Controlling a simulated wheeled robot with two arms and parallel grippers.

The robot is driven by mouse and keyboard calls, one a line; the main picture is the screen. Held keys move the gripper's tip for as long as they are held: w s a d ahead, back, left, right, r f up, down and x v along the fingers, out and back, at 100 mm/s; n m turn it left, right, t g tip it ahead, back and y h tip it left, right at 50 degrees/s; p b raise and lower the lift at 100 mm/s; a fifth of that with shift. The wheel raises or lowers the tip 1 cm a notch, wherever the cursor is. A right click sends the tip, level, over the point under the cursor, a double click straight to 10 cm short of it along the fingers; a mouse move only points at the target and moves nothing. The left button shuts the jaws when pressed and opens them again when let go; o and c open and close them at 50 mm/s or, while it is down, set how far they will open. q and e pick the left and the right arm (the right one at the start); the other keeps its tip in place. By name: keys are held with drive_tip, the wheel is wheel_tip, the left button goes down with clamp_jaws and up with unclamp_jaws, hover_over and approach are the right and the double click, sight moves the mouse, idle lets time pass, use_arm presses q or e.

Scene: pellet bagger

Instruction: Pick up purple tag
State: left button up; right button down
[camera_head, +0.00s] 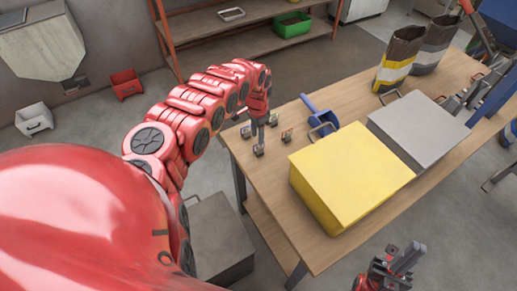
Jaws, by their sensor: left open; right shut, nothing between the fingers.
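Several small tags, such as one tag (287,135), stand near the left corner of the wooden table (310,240). They are too small for me to make out which one is purple. My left gripper (258,140) points down among these tags, with its jaws open. I cannot tell whether its fingers touch a tag, and the gripper partly covers the spot behind it. My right gripper (402,262) is at the bottom right, in front of the table and away from the tags. It is shut and empty.
A blue scoop (320,117) lies right of the tags. A yellow box (350,172) and a grey box (418,128) take up the table's middle. Two bags, one grey and yellow (398,62), stand at the back. A grey bin (218,237) is on the floor left of the table.

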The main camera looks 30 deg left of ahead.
sight(259, 148)
use_arm(q)
drive_tip(key=shift+w+f, duration=0.1)
drive_tip(key=shift+f, duration=0.3)
drive_tip(key=shift+d+f+p, duration=0.2)
drive_tip(key=shift+f+p, duration=0.35)
drive_tip(key=shift+f, duration=0.4)
wheel_tip(259, 148, down, 2)
drive_tip(key=shift+d+f, duration=0.1)
drive_tip(key=shift+w+f, duration=0.1)
drive_tip(key=shift+f, duration=0.5)
clamp_jaws()
